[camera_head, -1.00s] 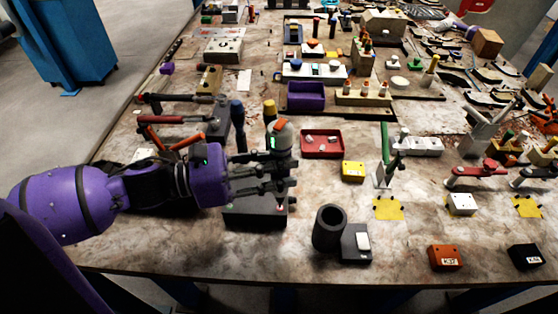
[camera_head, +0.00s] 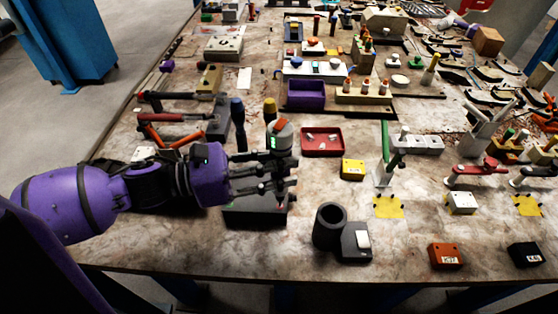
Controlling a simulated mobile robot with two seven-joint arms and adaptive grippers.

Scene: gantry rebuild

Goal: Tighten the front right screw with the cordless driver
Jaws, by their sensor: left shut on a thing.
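The cordless driver (camera_head: 282,135) has a light grey body with a red-orange patch and a small green light. It is upright above a low dark box (camera_head: 240,215) left of the table's middle. My left gripper (camera_head: 280,175) comes in from the left and is shut on the driver. Its fingers hide much of the driver's lower part, so I cannot tell whether it touches the box. I cannot make out the front right screw. My right gripper is not in view.
A black cup (camera_head: 328,230) stands at the front beside a dark block (camera_head: 356,246). Blue-handled (camera_head: 238,115) and yellow-handled (camera_head: 270,110) tools stand close behind. The front-left table is clear.

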